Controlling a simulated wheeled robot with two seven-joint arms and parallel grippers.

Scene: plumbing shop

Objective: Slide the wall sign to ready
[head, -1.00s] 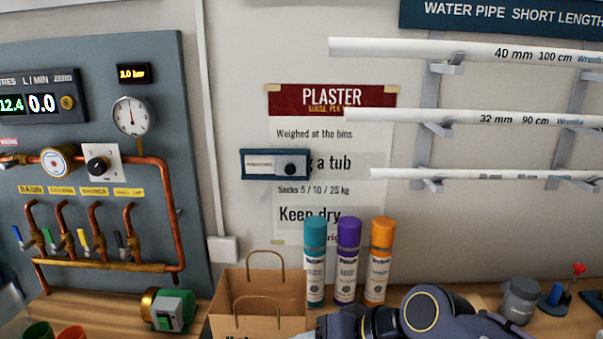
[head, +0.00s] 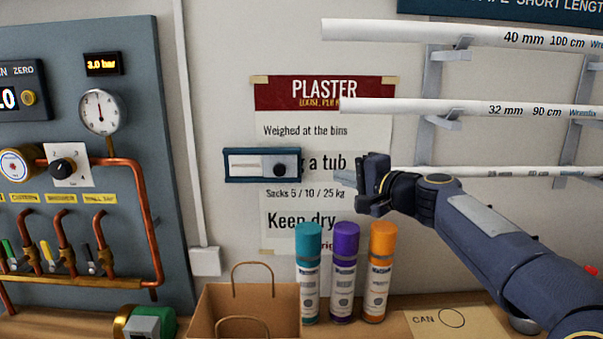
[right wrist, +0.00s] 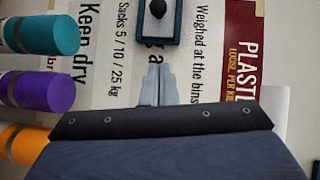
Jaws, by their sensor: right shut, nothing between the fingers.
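The wall sign (head: 230,178) is a dark blue frame on the wall over the plaster poster, with a pale panel whose lettering I cannot read. Its round black knob (head: 280,170) sits at the right end. In the right wrist view the end of the sign (right wrist: 140,30) and the knob (right wrist: 158,9) show at the top edge. My right gripper (head: 345,178) is shut and empty, to the right of the sign and slightly lower, apart from it. Its fingertips (right wrist: 157,85) point toward the sign's knob end. My left gripper is out of view.
Teal, purple and orange spray cans (head: 343,275) stand below my right gripper. A paper bag (head: 245,308) stands below the sign. White pipes on brackets (head: 460,110) jut out at the right. A gauge board (head: 120,190) fills the left.

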